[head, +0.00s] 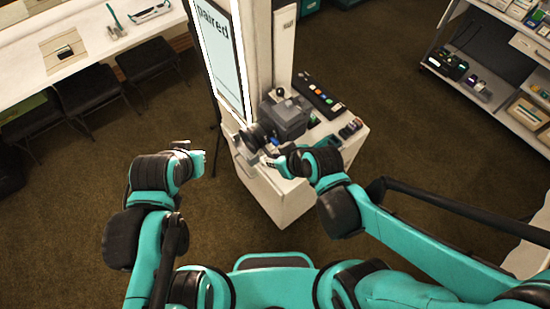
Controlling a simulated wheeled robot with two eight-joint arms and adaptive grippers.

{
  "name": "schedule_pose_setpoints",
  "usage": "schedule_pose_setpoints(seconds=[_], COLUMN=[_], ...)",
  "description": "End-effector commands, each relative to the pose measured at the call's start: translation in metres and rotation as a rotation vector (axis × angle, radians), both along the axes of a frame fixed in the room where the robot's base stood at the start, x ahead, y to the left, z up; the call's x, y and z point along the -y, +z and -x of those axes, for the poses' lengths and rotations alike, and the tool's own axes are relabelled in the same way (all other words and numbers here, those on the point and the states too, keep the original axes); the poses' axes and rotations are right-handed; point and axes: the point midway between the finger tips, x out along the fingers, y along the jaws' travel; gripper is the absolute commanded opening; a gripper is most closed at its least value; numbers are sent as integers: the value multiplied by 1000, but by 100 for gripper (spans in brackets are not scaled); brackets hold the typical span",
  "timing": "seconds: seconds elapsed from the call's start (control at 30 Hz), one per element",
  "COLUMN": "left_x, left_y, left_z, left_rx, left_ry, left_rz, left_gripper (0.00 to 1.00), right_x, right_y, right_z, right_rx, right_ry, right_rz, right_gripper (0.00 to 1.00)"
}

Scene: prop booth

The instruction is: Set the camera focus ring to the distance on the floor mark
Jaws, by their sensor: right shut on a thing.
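The camera (287,120) is a dark grey box on top of a white cabinet, with its black lens (256,136) facing left. My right gripper (272,156) is at the near side of the lens and shut on what appears to be its focus ring. The ring's scale is too small to read and partly hidden by the gripper. My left gripper (204,158) is out over the floor, left of the cabinet and apart from it. Its fingers are too small to tell open from shut. No floor mark can be made out.
The white cabinet (285,205) also carries a dark panel with coloured buttons (319,98) and small dark items. A white counter (90,55) with black chairs (90,90) is at left, shelves (490,75) at right. Brown carpet between is clear.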

Motion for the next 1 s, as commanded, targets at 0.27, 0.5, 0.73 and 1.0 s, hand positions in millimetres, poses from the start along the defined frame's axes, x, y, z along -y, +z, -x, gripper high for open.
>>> schedule_pose_setpoints(seconds=[0.27, 0.5, 0.73, 1.0], left_x=[0, 0, 0, 0], left_y=[-2, -2, -2, -2], left_z=[0, 0, 0, 0], left_rx=[0, 0, 0, 0], left_ry=[0, 0, 0, 0], left_rz=[0, 0, 0, 0], left_gripper=[0, 0, 0, 0], right_x=[1, 2, 1, 2], right_y=[-5, -5, -4, 0], right_z=[3, 3, 2, 4], right_rx=[-9, -9, -7, -5], right_ry=[2, 2, 1, 1], right_rz=[7, 7, 5, 3], right_gripper=[0, 16, 34, 34])
